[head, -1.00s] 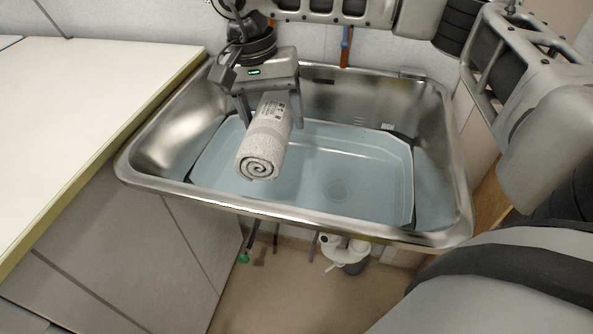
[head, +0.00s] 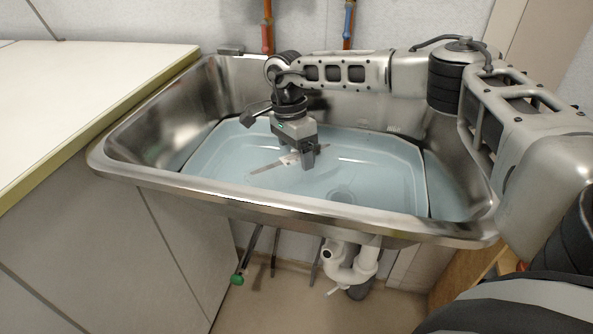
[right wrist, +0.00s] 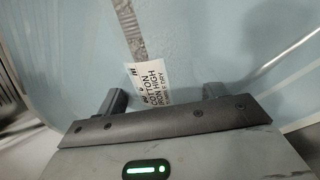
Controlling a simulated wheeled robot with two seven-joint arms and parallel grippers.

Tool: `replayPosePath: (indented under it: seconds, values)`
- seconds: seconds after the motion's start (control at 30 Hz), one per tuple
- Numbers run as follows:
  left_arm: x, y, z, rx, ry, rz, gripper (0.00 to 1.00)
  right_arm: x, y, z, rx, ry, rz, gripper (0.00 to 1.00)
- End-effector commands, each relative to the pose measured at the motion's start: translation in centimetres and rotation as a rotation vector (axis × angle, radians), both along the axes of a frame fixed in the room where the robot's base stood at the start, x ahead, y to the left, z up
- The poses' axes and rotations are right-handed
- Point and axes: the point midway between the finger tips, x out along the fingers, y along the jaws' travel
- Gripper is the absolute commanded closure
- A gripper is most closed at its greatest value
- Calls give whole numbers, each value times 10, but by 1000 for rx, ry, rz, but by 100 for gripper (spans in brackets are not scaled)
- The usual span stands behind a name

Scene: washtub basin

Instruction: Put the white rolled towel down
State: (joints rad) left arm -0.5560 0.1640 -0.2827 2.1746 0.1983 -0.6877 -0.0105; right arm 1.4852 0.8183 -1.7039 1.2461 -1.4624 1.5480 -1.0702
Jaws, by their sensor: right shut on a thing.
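The white rolled towel mostly does not show now. In the right wrist view the towel's label (right wrist: 146,86) with dark print lies between the fingers, and the rest blends into the blue. My right gripper (head: 293,156) points down into the basin with its fingers at that surface, shut on the towel. It also shows in the right wrist view (right wrist: 165,97). My left gripper is not in view.
The steel washtub basin (head: 270,207) has raised walls and a rim around the gripper. A white counter (head: 75,95) adjoins at left. White pipes (head: 348,262) hang below. The basin's right half is clear.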

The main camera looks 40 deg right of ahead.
Motion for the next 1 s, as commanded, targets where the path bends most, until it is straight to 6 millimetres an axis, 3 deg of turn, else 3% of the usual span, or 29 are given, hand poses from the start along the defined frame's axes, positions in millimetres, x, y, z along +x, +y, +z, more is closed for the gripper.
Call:
replayPosePath:
  seconds: [0.1,0.47,0.5,0.57,0.87,1.0]
  values:
    - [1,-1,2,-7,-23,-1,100,0,0,-19,0,1,1,58]
    - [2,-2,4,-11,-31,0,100,0,0,-23,1,-1,1,58]
    - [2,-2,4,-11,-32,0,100,0,0,-24,0,-1,1,28]
    - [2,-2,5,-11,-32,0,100,0,0,-23,0,-1,1,12]
    - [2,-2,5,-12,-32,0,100,0,0,-22,0,-1,2,9]
    - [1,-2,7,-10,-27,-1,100,2,0,-10,1,-3,1,9]
